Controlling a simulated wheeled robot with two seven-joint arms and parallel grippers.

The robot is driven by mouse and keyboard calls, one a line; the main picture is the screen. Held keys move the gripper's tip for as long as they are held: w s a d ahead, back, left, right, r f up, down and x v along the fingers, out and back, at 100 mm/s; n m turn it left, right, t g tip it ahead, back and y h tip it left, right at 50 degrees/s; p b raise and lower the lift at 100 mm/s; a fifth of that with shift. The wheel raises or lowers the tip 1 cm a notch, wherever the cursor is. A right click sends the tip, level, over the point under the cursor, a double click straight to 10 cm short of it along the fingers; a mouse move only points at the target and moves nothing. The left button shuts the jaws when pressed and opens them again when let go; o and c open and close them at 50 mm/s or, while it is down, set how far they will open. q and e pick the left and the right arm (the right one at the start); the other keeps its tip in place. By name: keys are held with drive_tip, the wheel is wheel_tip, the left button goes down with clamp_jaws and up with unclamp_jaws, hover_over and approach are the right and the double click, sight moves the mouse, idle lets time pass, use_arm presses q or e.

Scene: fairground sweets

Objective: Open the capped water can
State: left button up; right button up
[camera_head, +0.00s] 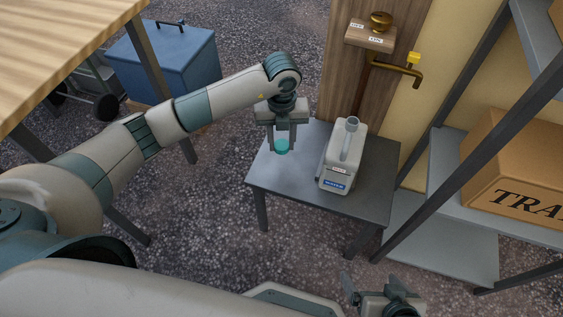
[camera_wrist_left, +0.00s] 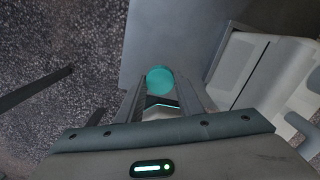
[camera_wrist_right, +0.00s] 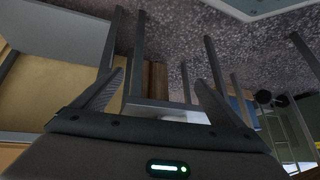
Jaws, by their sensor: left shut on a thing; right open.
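The water can (camera_head: 335,178) is a pale grey-white container with a blue label, standing upright on a small grey table (camera_head: 290,185). Its short neck (camera_head: 352,123) at the back top shows no teal cap on it. The can also shows at the right of the left wrist view (camera_wrist_left: 270,70). My left gripper (camera_head: 282,140) is to the left of the can, over the table's left part, shut on a round teal cap (camera_head: 281,147). The cap shows between its fingertips in the left wrist view (camera_wrist_left: 160,80). My right gripper (camera_head: 375,293) is open and empty, low in front of the table.
A shelf with a cardboard box (camera_head: 515,170) stands at the right. A wooden counter (camera_head: 60,40) and a blue cooler box (camera_head: 170,65) are at the left.

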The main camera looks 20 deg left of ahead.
sight(282, 145)
use_arm(q)
wheel_tip(282, 145, down, 4)
drive_tip(key=shift+f, duration=0.65)
use_arm(e)
drive_tip(key=shift+w+a+r+t, duration=0.15)
drive_tip(key=shift+a+t, duration=0.15)
drive_tip(key=shift+a, duration=0.1)
use_arm(q)
drive_tip(key=shift+f, duration=0.15)
wheel_tip(282, 145, down, 3)
drive_tip(key=shift+r+b, duration=0.2)
drive_tip(key=shift+b, duration=0.2)
drive_tip(key=shift+f, duration=0.45)
use_arm(e)
drive_tip(key=shift+w+a+r+y, duration=0.1)
drive_tip(key=shift+w+a+y, duration=0.1)
drive_tip(key=shift+y, duration=0.1)
use_arm(q)
drive_tip(key=shift+f, duration=0.15)
drive_tip(key=o, duration=1.2)
drive_tip(key=shift+c, duration=0.2)
